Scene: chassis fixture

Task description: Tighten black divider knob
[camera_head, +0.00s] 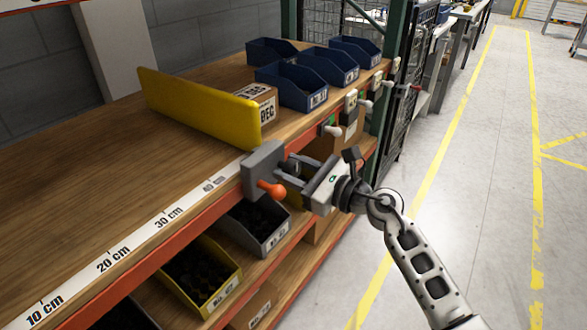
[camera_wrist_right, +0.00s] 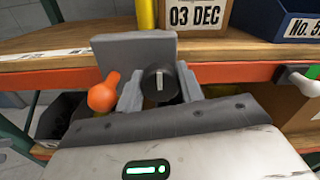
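The black divider knob (camera_wrist_right: 160,82) has a pale line on its face and sits in front of a grey bracket (camera_wrist_right: 135,48) on the shelf edge. The bracket (camera_head: 262,165) also shows in the head view, below the near end of the yellow divider (camera_head: 200,108). An orange knob (camera_wrist_right: 103,94) with a lever sticks out left of the black one. My right gripper (camera_head: 289,172) is at the bracket. In the right wrist view its fingers (camera_wrist_right: 160,92) stand on both sides of the black knob; whether they press it is unclear. My left gripper is not in view.
A cardboard box (camera_head: 259,100) and several blue bins (camera_head: 290,87) stand behind the divider. Grey (camera_head: 258,225) and yellow (camera_head: 205,275) bins sit on the lower shelf. The wooden shelf (camera_head: 90,180) is bare at left; the floor aisle at right is clear.

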